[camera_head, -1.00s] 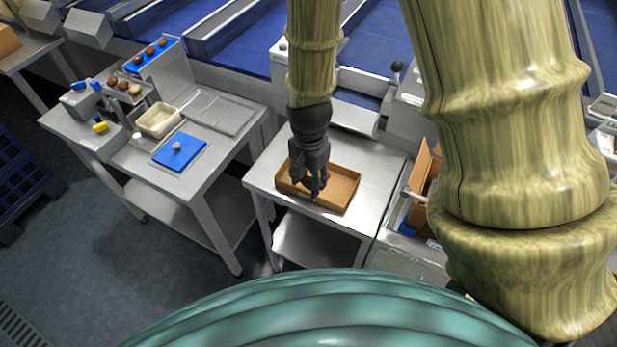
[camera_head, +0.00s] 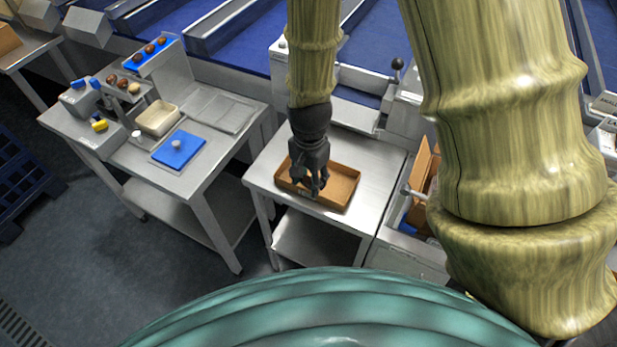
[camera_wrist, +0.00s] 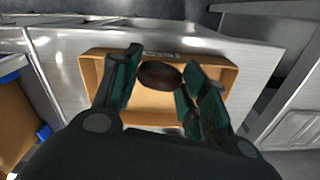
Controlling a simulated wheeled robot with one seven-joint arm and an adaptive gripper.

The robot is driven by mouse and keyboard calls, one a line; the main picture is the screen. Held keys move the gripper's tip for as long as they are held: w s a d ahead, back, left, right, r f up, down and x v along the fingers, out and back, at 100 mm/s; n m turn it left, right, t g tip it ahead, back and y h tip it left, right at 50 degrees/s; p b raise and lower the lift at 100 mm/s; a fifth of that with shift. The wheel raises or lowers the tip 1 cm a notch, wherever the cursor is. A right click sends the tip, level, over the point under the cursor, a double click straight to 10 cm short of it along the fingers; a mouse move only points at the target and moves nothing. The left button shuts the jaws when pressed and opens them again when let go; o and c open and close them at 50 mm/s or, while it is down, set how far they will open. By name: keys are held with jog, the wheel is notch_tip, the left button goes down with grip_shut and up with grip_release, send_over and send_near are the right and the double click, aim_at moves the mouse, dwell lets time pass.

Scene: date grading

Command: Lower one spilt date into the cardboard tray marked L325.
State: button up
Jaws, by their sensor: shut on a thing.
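The cardboard tray (camera_head: 342,186) sits on the small steel table in the middle of the head view. It also shows in the wrist view (camera_wrist: 228,78), with small marking on its far wall that is too small to read. My gripper (camera_head: 313,190) is over the left part of the tray in the head view, pointing down. In the wrist view my gripper (camera_wrist: 158,82) is shut on a dark brown date (camera_wrist: 160,74), held between its fingertips over the tray. I cannot tell how high the date is above the tray floor. The visible part of the tray floor is bare.
The steel table (camera_head: 376,160) has clear room around the tray. A left bench (camera_head: 205,165) bears a blue board (camera_head: 182,151), a cream tub (camera_head: 158,118) and a blue rack (camera_head: 150,55) with dates. An open carton (camera_head: 424,172) stands right of the tray.

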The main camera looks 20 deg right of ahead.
aim_at(309, 179)
jog(key=shift+f, duration=0.4)
dwell(0.4)
jog(key=o, duration=0.7)
jog(key=shift+o, duration=0.2)
jog(key=shift+r, duration=0.2)
notch_tip(309, 179, up, 12)
jog(key=shift+f, duration=0.15)
